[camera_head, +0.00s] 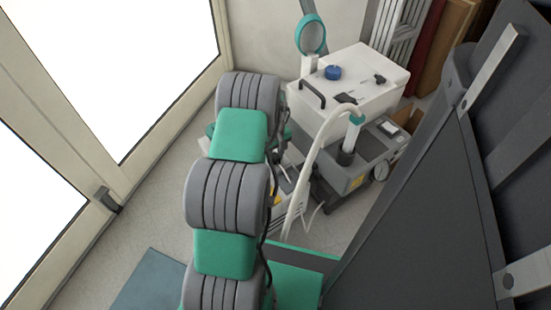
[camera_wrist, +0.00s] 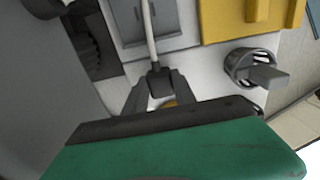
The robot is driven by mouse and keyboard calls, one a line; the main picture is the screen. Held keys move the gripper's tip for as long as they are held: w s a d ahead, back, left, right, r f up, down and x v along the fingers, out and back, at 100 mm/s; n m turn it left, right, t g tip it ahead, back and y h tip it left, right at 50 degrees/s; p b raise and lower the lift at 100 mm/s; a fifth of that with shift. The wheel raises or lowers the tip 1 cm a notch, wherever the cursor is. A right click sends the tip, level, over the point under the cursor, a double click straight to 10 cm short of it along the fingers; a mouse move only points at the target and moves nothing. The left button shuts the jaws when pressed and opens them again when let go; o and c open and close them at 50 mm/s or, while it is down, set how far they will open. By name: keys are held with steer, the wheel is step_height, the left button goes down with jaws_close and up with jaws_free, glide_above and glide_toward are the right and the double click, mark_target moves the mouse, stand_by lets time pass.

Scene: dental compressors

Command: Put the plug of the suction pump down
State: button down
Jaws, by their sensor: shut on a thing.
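In the wrist view, my gripper (camera_wrist: 158,101) is shut on a dark plug (camera_wrist: 156,82). Its two grey fingers sit on either side of the plug. A pale cable (camera_wrist: 150,35) runs up from the plug, past a grey panel. The plug is close in front of a white surface, but I cannot tell whether it touches anything. In the head view, my own arm hides the gripper and plug. A white unit (camera_head: 352,85) with a blue cap and black handle stands at the back, above a grey unit (camera_head: 350,178). I cannot tell which is the suction pump.
In the wrist view, a yellow plate (camera_wrist: 250,18) and a round fitting with a grey tab (camera_wrist: 268,76) lie right of the plug. In the head view, a pale hose (camera_head: 305,175) arches over the grey unit. Glazed doors (camera_head: 120,190) stand left; a dark panel (camera_head: 420,220) stands right.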

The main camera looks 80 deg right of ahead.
steer(key=shift+f, duration=0.2)
steer(key=shift+f+b, duration=0.4)
steer(key=c, duration=1)
jaws_free()
